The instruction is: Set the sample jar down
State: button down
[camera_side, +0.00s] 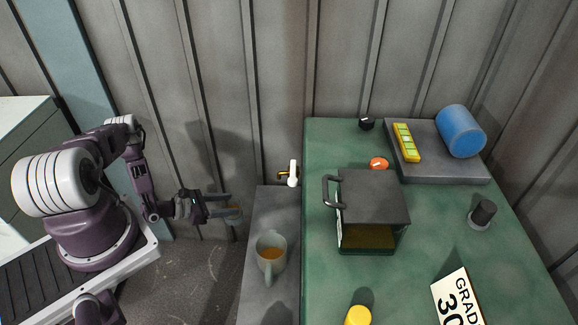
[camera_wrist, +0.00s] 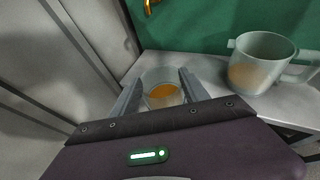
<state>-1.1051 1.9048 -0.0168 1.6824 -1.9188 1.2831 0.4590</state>
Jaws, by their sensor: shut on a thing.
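The sample jar (camera_wrist: 162,97) is a small clear vessel with orange liquid, upright in the wrist view between the two fingers of my gripper (camera_wrist: 162,84). My gripper is shut on it. In the side view, my gripper (camera_side: 230,204) reaches right from the arm and holds the jar just left of the low grey ledge (camera_side: 259,217). The jar is mostly hidden there, with a bit of orange showing between the fingers. In the side view the jar appears to be off the ledge, over the floor; its exact height is unclear.
A grey jug (camera_side: 271,259) with orange liquid stands on the ledge; it also shows in the wrist view (camera_wrist: 262,62). A tap (camera_side: 291,174) is above the ledge's back end. The taller green bench (camera_side: 430,225) borders the ledge. The ledge behind the jug looks clear.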

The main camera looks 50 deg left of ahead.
jog(key=w+d+r+m+h, duration=0.1)
jog(key=w+r, duration=0.2)
jog(key=r, duration=0.3)
jog(key=w+d+r+m+g+h, duration=0.1)
jog(key=w+d+r, duration=0.1)
jog(key=r, duration=0.4)
jog(key=w+d+r+m+h, duration=0.1)
jog(key=w+r+h, duration=0.15)
jog(key=r, duration=0.35)
jog(key=w+d+r+m+g+h, duration=0.1)
jog(key=d+r+m+g, duration=0.1)
jog(key=d+r, duration=0.5)
jog(key=w+d+r+m+g+h, duration=0.1)
jog(key=d+r, duration=0.4)
jog(key=r, duration=0.4)
jog(key=w+d+r+n+t+y, duration=0.15)
jog(key=w+r, duration=0.25)
jog(key=w, duration=1.1)
jog(key=shift+y, duration=0.4)
notch_tip(320, 180, down, 9)
jog(key=shift+a+f, duration=0.1)
jog(key=shift+a, duration=0.05)
jog(key=shift+f, duration=0.2)
jog(key=shift+f, duration=0.1)
jog(key=c, duration=0.6)
grip_release()
